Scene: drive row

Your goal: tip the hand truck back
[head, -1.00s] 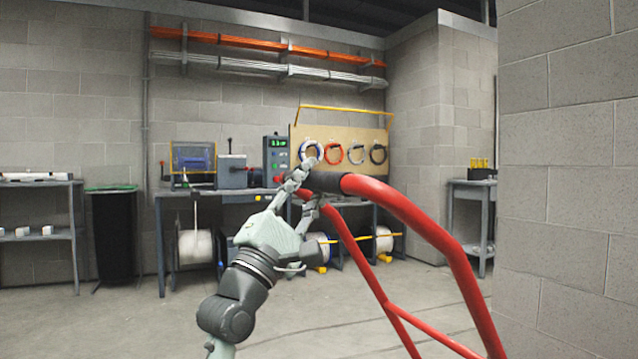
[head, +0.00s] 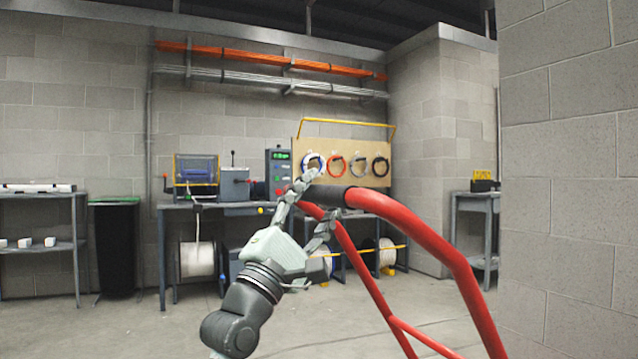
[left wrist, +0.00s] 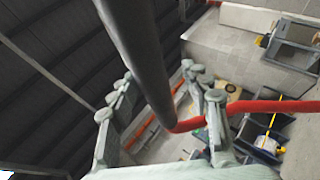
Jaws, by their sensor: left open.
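The hand truck's red tubular frame (head: 412,230) rises from the lower right in the head view. Its black grip (head: 328,195) points left at the top. My left gripper (head: 317,203) is open at the grip's end, with one finger above and the other below it. In the left wrist view the dark grip (left wrist: 140,60) runs between the spread fingers (left wrist: 160,85), with gaps beside it. A red tube (left wrist: 265,106) shows behind the right finger. The hand truck's lower part is out of view. My right gripper is not in view.
A grey block wall (head: 567,170) stands close on the right. A workbench (head: 228,208) with machines and a board of cable coils (head: 345,160) stands at the back. A dark bin (head: 116,245) and shelf (head: 40,243) are at the left. The floor (head: 140,330) at lower left is clear.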

